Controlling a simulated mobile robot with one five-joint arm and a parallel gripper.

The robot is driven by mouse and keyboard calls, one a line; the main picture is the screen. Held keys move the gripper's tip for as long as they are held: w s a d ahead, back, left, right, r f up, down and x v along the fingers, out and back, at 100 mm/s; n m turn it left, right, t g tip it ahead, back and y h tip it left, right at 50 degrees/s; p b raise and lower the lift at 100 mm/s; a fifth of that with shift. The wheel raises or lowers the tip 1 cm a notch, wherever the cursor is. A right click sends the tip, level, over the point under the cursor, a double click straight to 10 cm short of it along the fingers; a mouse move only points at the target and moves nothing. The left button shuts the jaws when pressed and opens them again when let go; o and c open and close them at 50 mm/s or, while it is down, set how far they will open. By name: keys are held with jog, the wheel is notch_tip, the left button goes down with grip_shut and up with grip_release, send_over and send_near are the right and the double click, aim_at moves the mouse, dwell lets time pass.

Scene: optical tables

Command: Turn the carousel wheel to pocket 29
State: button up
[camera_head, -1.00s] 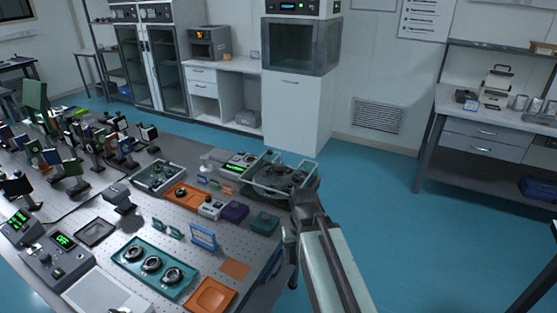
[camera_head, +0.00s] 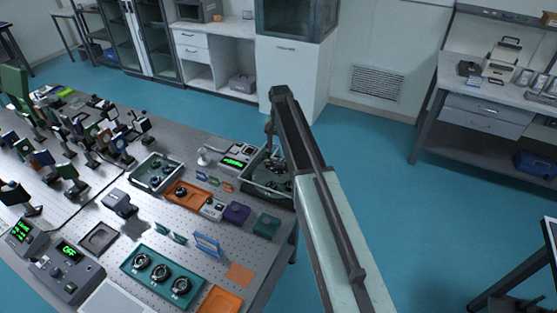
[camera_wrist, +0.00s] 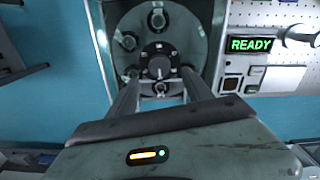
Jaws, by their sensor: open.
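The carousel wheel (camera_wrist: 165,45) is a dark grey disc with round pockets near its rim and a dark hub with a knob (camera_wrist: 159,66) at its middle. It sits in a grey-rimmed housing. In the head view the carousel housing (camera_head: 256,183) stands at the table's right corner, partly hidden by my arm. My gripper (camera_wrist: 162,82) is open in the wrist view, its two fingers reaching toward the hub, one on each side of the knob. I cannot tell whether they touch it. Pocket numbers are too small to read.
A green READY display (camera_wrist: 251,44) is beside the wheel; its unit (camera_head: 238,162) also shows in the head view. A purple block (camera_head: 236,212), a green block (camera_head: 267,225) and an orange tray (camera_head: 187,194) are close by. Open floor lies right of the table.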

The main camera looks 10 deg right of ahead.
aim_at(280, 161)
notch_tip(280, 161, down, 7)
jog(key=b, duration=0.5)
jog(key=shift+r+b, duration=0.2)
jog(key=shift+b, duration=0.15)
jog(key=shift+s+r, duration=0.1)
jog(key=shift+r, duration=0.05)
jog(key=shift+c, duration=0.3)
grip_shut()
